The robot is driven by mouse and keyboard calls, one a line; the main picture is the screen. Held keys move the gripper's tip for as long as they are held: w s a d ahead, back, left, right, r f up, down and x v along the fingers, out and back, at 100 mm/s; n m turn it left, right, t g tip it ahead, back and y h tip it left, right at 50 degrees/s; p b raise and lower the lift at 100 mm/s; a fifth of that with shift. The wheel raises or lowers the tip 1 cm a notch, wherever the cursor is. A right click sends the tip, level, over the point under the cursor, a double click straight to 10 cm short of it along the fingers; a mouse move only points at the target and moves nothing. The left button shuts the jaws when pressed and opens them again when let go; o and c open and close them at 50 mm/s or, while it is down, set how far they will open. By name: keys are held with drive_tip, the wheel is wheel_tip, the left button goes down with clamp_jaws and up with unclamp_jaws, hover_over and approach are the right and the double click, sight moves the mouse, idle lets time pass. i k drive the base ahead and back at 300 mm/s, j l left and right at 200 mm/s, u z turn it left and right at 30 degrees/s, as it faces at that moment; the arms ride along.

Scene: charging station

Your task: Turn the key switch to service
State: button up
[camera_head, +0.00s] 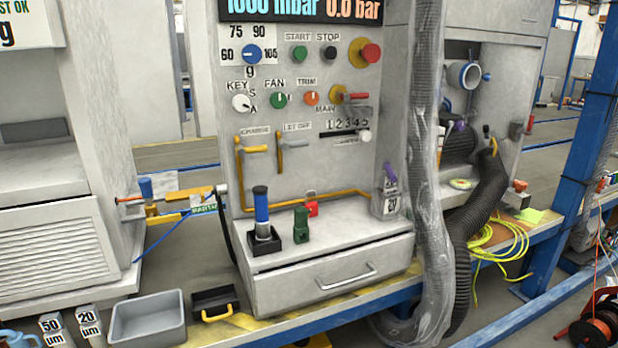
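The key switch (241,103) is a small pale round knob on the left of the grey control panel (300,160). The word KEY stands above it, and small letters that look like S and A stand to its right. A dark mark shows on the knob, but it is too small to tell its exact setting. Nothing touches or covers the switch. My gripper is not in view.
A green FAN knob (278,100) and an orange TRIM knob (311,97) sit right of the key switch. Yellow handles (252,149) project below it. A blue-topped cylinder (261,212) stands on the ledge. A ribbed hose (424,150) hangs at the panel's right.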

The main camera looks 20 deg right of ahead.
sight(241, 103)
drive_tip(key=i+l+u, duration=0.35)
drive_tip(key=l, duration=0.3)
drive_tip(key=i+l+u, duration=0.2)
drive_tip(key=l, duration=0.2)
